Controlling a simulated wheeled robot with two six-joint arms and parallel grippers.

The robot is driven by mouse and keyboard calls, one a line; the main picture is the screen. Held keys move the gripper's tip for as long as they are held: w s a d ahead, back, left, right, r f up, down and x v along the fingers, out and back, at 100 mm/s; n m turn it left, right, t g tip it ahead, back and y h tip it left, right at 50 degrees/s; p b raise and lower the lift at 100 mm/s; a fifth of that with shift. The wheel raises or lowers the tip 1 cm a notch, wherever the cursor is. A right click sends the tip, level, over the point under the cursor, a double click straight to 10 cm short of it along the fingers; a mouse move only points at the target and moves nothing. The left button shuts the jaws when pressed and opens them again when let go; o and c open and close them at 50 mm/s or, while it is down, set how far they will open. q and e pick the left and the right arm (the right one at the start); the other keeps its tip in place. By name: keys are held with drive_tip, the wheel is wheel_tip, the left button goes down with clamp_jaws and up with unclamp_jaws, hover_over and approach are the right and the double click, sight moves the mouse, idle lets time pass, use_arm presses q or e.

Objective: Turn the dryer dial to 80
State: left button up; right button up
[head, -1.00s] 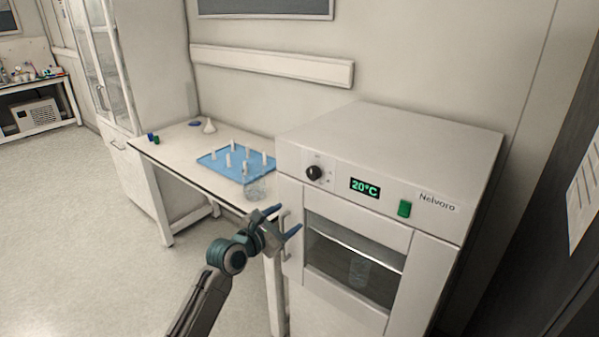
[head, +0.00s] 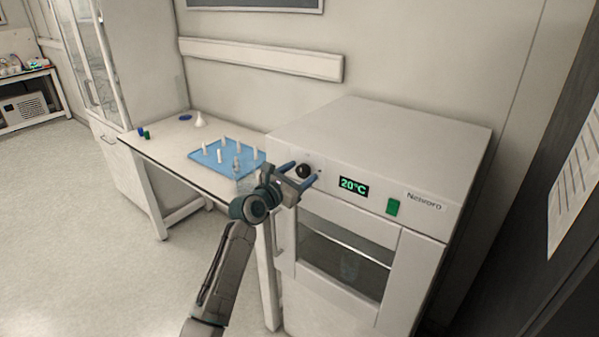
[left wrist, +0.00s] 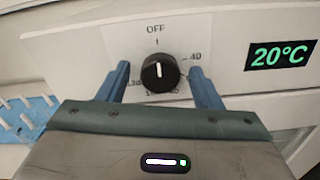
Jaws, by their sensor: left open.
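The dryer (head: 375,150) is a white box with a front control panel. Its black dial (head: 304,171) is at the left of the panel. In the left wrist view the dial (left wrist: 160,72) has its white mark pointing up to OFF. Printed marks ring it, with 40 at the right; lower marks are partly hidden by my gripper. The green display (head: 354,187) reads 20°C, also in the left wrist view (left wrist: 281,55). My left gripper (head: 300,176) is open, with its blue fingers (left wrist: 160,85) on either side of the dial, apart from it. My right gripper is not in view.
A green switch (head: 392,207) sits right of the display. The dryer's windowed door (head: 345,262) is shut, with a glass vessel inside. A table (head: 175,150) at left holds a blue tray (head: 212,158) with several white pegs.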

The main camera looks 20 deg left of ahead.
use_arm(q)
drive_tip(key=shift+w+d, duration=0.1)
drive_tip(key=shift+w, duration=0.05)
drive_tip(key=shift+c, duration=0.5)
drive_tip(key=c, duration=0.9)
